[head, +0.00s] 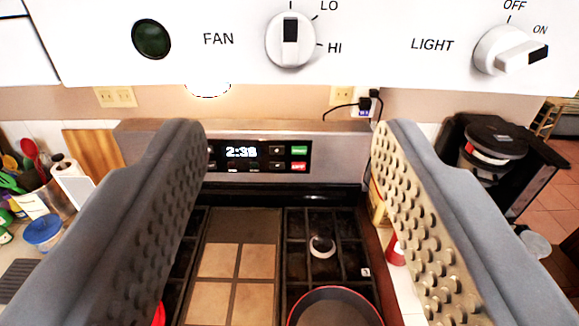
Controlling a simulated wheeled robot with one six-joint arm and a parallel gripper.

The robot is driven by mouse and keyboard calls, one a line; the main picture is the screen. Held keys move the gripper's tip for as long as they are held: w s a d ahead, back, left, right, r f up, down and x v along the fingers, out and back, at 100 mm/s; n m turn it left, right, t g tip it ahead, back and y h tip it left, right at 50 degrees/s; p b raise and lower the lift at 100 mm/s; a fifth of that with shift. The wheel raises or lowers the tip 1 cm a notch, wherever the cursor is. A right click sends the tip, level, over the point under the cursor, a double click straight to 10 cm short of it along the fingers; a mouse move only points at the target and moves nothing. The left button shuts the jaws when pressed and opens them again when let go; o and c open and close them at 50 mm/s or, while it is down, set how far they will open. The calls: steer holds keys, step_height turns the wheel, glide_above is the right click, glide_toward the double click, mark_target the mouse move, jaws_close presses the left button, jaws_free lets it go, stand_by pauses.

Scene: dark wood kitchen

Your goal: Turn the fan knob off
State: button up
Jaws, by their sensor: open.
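The fan knob (291,40) is a round white knob with a black mark on its grip, on the white hood panel (90,45) at the top of the head view. Its black mark points straight up, in line with a short tick at the picture's top edge; LO and HI are printed to its right. The label above that tick is cut off. My gripper (289,150) is open and empty, its two studded fingers spread wide below the panel. The fingertips are apart from the knob, one to its lower left and one to its lower right.
The light knob (511,50) is on the panel's right, turned toward ON. A dark green round indicator (151,39) is at left. Below are the stove (240,230) with a clock, a pan (335,308), utensils (35,175) at left and a black coffee maker (490,150) at right.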

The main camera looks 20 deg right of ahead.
steer(key=v, duration=0.6)
stand_by(0.4)
steer(key=s+a+f+n+y, duration=0.1)
steer(key=s+a+f, duration=0.4)
steer(key=f, duration=0.8)
steer(key=s+a+f+n+y, duration=0.1)
steer(key=s+a+f, duration=0.4)
steer(key=f, duration=0.9)
steer(key=s+a+f+n+y, duration=0.1)
steer(key=s+a+f+y, duration=0.2)
steer(key=f, duration=1)
steer(key=s+a, duration=0.3)
steer(key=s, duration=0.2)
steer(key=shift+f, duration=0.15)
steer(key=shift+s, duration=0.1)
